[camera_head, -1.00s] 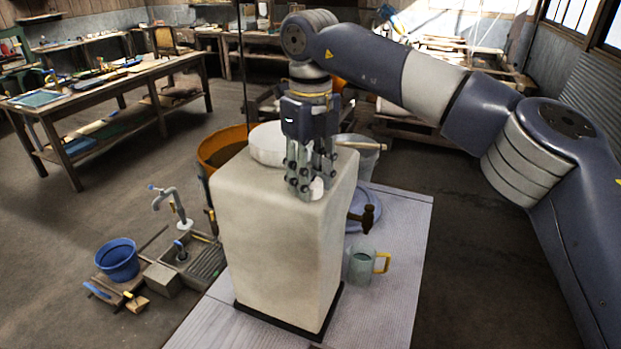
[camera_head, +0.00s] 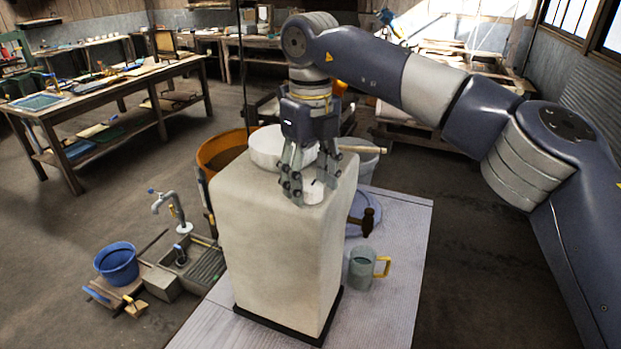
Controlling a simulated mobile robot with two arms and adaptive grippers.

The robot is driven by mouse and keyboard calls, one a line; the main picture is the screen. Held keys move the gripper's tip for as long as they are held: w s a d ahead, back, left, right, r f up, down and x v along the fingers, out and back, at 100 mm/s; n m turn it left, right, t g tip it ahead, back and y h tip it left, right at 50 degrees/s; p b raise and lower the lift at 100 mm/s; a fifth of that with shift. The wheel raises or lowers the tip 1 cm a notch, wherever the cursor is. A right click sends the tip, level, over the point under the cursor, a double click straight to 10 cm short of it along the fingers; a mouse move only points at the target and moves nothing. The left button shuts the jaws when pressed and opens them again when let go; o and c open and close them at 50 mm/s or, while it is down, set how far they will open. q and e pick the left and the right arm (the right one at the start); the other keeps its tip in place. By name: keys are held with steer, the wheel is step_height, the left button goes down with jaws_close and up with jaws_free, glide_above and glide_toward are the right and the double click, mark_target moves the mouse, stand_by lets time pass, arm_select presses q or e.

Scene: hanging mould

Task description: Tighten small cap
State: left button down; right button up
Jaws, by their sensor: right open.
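A tall cream block-shaped mould (camera_head: 270,240) stands upright on a dark base on the grey platform. On its top is a large white round cap (camera_head: 268,146) at the back. A small white cap (camera_head: 313,192) sits on the top near the front right corner. My right gripper (camera_head: 308,190) points down over the mould's top, its fingers spread around the small cap. It is open; I cannot tell whether any finger touches the cap. The fingers hide part of the small cap and part of the large one. My left gripper is not in view.
The grey platform (camera_head: 395,225) holds a mug with a yellow handle (camera_head: 362,268) and a hammer (camera_head: 367,220) right of the mould. An orange tub (camera_head: 215,150) stands behind. A sink with a tap (camera_head: 190,258) and a blue bucket (camera_head: 117,263) are at left.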

mark_target(310, 185)
steer(key=shift+r, duration=0.15)
step_height(310, 185, up, 12)
stand_by(0.5)
steer(key=shift+f, duration=0.25)
